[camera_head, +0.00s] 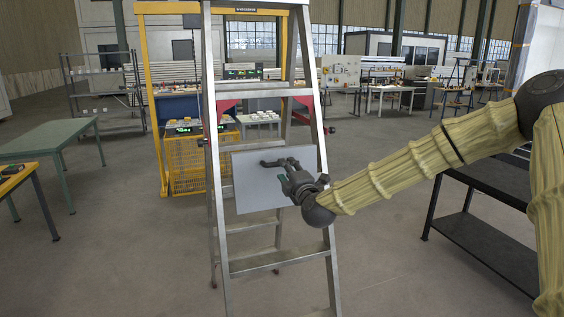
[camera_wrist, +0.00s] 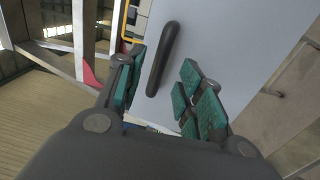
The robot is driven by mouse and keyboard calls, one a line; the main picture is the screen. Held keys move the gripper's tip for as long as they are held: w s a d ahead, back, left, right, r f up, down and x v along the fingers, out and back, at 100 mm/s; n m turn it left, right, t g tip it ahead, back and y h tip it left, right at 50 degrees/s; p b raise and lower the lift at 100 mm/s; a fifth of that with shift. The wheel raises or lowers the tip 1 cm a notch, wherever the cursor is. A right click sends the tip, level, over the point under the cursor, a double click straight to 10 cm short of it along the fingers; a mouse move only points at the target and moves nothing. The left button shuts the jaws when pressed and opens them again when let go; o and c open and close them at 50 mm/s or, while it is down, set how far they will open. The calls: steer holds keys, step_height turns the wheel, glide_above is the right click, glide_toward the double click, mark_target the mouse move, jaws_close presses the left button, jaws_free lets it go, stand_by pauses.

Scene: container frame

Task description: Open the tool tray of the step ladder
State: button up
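The step ladder (camera_head: 215,130) stands upright in front of me. Its tool tray (camera_head: 255,190) is a flat grey panel hanging between the side rails. The tray also fills much of the wrist view (camera_wrist: 225,40). A dark bar handle (camera_head: 270,162) is fixed near the panel's upper part. In the wrist view the handle (camera_wrist: 162,60) lies ahead of the green finger pads, in the gap between them. My gripper (camera_head: 284,172) is in front of the panel, and in the wrist view (camera_wrist: 155,100) its fingers are spread apart. It holds nothing.
A dark two-level cart (camera_head: 480,235) stands at the right, under my arm. A green table (camera_head: 50,135) is at the left. A yellow frame (camera_head: 150,100) stands behind the ladder. The floor around the ladder's foot looks clear.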

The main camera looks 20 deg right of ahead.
steer(key=shift+w+a+r+p, duration=0.1)
steer(key=shift+w+p, duration=0.85)
steer(key=shift+w, duration=1.75)
steer(key=shift+c, duration=0.3)
jaws_close()
